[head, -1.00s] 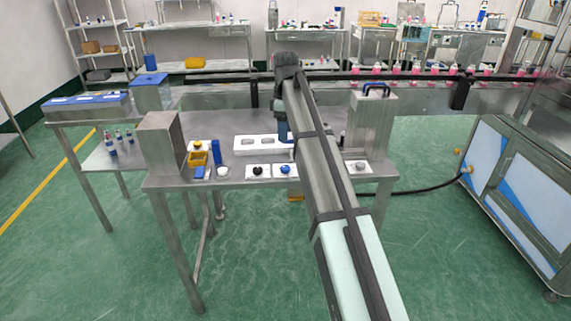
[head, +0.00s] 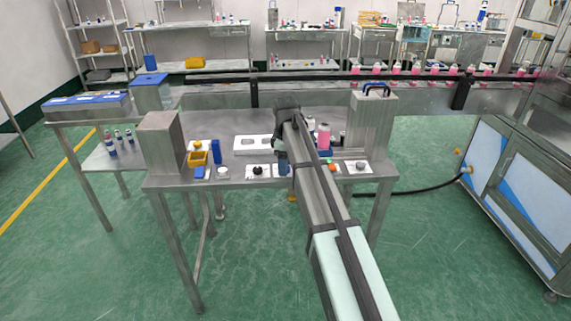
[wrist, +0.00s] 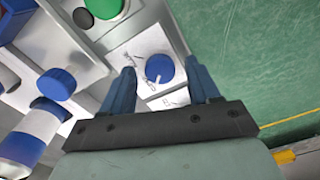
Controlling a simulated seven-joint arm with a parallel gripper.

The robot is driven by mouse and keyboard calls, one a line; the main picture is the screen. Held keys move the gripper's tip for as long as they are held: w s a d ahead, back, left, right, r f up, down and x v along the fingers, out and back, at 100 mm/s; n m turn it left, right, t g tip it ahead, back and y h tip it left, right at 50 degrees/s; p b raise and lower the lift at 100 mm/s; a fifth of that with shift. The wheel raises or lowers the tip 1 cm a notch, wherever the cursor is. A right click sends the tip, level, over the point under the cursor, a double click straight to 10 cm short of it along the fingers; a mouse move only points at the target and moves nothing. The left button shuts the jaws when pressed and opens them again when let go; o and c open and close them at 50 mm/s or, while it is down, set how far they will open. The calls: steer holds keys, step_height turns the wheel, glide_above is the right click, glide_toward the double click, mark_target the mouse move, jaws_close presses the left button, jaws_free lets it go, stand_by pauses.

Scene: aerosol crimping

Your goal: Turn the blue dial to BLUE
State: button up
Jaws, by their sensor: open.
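The blue dial (wrist: 160,67) shows in the wrist view as a round blue knob with a white pointer, on a white plate (wrist: 147,45) with dark markings too small to read. The pointer aims toward the lower left of that view. My gripper (wrist: 159,69) is open, with one blue finger on each side of the dial in the picture. I cannot tell whether the fingers touch it. In the head view my gripper (head: 283,165) is low at the table's front edge and hides the dial.
A black dial (head: 257,170) is left of my gripper, and an orange-red button (head: 333,168) and another control plate (head: 361,166) are right. Behind are a white rack (head: 251,144) and a pink bottle (head: 323,137). A metal block (head: 160,142) stands left.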

steer(key=shift+c, duration=0.2)
steer(key=c, duration=1)
steer(key=m, duration=0.4)
steer(key=shift+m, duration=0.3)
steer(key=m, duration=0.4)
steer(key=shift+m, duration=0.3)
steer(key=m, duration=0.4)
steer(key=shift+m, duration=2.4)
